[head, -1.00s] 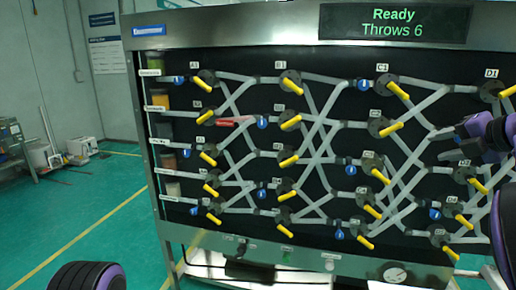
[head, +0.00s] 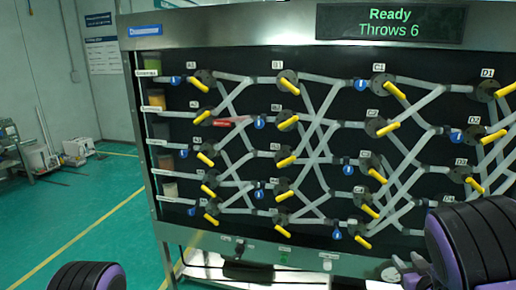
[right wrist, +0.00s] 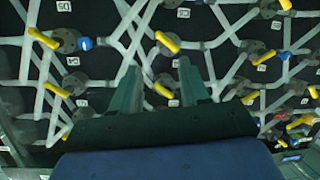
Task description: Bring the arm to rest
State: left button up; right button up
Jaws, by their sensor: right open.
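My right arm (head: 478,245), black and purple, comes in at the lower right of the head view. My right gripper (head: 402,270) is low in front of the panel's bottom right, partly cut by the frame edge. In the right wrist view the two fingers (right wrist: 160,88) stand apart with nothing between them. They point at the panel of pipes and yellow-handled valves, clear of any handle as far as I can see. A black and purple part of my left arm (head: 88,276) shows at the lower left of the head view. My left gripper is out of frame.
The sieve panel (head: 310,230) fills the middle and right, with grey pipes, yellow valve handles (head: 288,120) and blue tags. The display (head: 390,22) reads "Ready, Throws 6". Green floor (head: 90,220) is open at left.

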jog(key=s+a+f+m+g+h, duration=0.1)
jog(key=s+a+f+m+g, duration=0.15)
jog(key=s+f, duration=0.6)
jog(key=s+a+f+m+g+h, duration=0.15)
jog(key=s+f+m+g, duration=0.25)
jog(key=s+f, duration=0.45)
jog(key=s+a+f+g, duration=0.2)
jog(key=s+a+f, duration=0.1)
jog(key=s, duration=0.6)
jog(key=s+a+f+m+g+y, duration=0.1)
jog(key=s+a+f+g, duration=0.2)
jog(key=s+f, duration=0.3)
jog(key=s+a, duration=0.1)
jog(key=s, duration=0.3)
jog(key=shift+s+f, duration=0.25)
jog(key=shift+s, duration=0.05)
